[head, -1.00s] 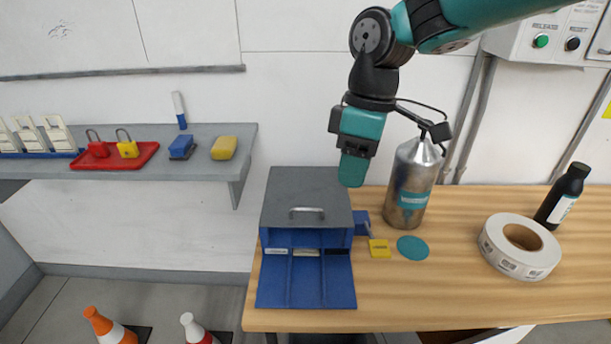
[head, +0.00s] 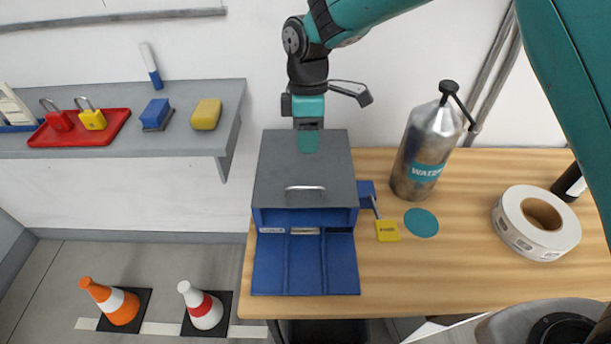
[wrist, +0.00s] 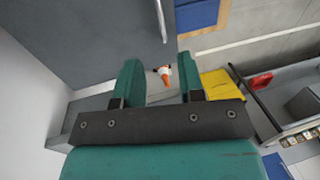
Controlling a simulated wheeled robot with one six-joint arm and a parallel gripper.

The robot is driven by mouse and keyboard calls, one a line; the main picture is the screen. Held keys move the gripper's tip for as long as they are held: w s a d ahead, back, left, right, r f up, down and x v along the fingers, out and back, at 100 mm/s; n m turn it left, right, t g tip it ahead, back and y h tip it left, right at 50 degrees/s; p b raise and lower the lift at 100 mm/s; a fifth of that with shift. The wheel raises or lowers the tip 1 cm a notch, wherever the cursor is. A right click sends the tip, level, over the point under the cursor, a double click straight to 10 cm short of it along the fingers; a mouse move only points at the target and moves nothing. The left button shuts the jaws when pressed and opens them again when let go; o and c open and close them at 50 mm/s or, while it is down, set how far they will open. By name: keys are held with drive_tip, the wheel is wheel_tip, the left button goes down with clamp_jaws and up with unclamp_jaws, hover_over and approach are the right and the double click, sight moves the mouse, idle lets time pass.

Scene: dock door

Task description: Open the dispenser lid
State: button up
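The dispenser is a blue box (head: 305,219) with a grey lid (head: 303,165) lying shut on top. A metal handle (head: 305,188) is near the lid's front edge; it also shows in the wrist view (wrist: 161,18). My gripper (head: 309,142) is at the lid's rear edge, behind the handle; from the head view I cannot tell whether it touches. In the wrist view my gripper (wrist: 158,82) has its two teal fingers spread, with nothing held between them. The grey lid (wrist: 100,35) fills the upper left there.
A yellow padlock (head: 387,231) is by a blue bracket on the dispenser's right. A metal bottle (head: 425,150), a teal disc (head: 421,222) and a white roll (head: 537,223) stand farther right on the wooden table. A shelf (head: 190,135) is left; cones (head: 118,303) stand on the floor.

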drive_tip(key=p, duration=0.1)
hover_over(307, 180)
drive_tip(key=s, duration=0.4)
drive_tip(key=f, duration=1)
drive_tip(key=shift+s+f, duration=0.1)
drive_tip(key=shift+s, duration=0.1)
drive_tip(key=shift+a, duration=0.15)
clamp_jaws()
